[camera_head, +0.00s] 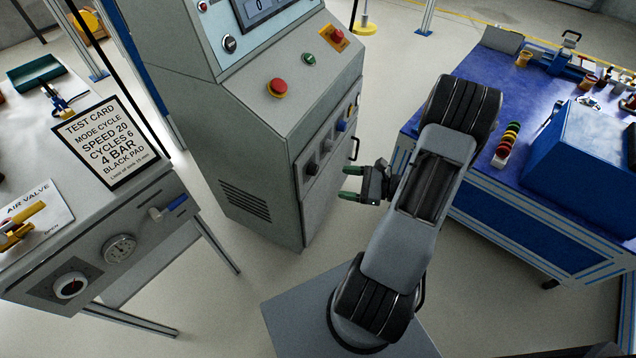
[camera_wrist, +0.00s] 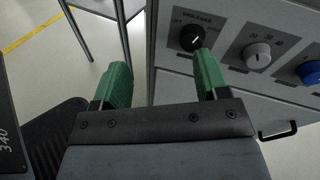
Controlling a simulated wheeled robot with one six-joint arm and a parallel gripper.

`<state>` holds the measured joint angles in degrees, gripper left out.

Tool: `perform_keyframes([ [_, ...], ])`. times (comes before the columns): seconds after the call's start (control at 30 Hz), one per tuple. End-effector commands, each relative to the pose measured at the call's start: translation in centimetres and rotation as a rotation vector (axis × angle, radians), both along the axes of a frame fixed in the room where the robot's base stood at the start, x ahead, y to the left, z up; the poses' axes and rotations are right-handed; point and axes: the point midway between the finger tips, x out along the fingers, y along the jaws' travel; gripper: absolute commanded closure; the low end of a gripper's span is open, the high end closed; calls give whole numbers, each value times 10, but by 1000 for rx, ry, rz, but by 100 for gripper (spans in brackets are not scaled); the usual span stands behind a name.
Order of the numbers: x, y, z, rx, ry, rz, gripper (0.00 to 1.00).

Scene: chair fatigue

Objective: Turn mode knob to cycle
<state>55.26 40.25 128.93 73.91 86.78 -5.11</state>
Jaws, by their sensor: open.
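The grey control cabinet (camera_head: 262,140) stands in the middle of the head view, with a row of knobs on its lower panel. The black knob (camera_wrist: 192,37), the likely mode knob, has a pale pointer mark; its label is too small to read surely. It also shows in the head view (camera_head: 312,168). A grey knob (camera_wrist: 257,55) and a blue knob (camera_wrist: 310,72) sit to its right. My gripper (camera_head: 350,183) has green fingers, apart and empty. In the wrist view my gripper (camera_wrist: 162,80) has its right finger just below the black knob; contact cannot be told.
A test card (camera_head: 100,142) reading "mode cycle" lies on the left bench (camera_head: 105,215). A red button (camera_head: 277,88) is on the cabinet's sloped top. A black handle (camera_wrist: 277,132) juts from the cabinet below the knobs. A blue workbench (camera_head: 480,125) stands at right.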

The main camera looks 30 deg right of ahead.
Motion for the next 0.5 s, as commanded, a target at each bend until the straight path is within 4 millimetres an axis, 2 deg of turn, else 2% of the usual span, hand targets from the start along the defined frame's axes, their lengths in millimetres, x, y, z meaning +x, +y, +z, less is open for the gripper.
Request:
perform_keyframes([
  [0.03,-2,-12,-20,46,1,-69,32],
  [0.13,-3,-28,-35,103,-5,-164,32],
  [0.23,-3,-35,-43,133,-10,-217,32],
  [0.37,6,-31,-46,146,-13,-238,32],
  [0.5,26,-16,-46,144,-12,-235,32],
])
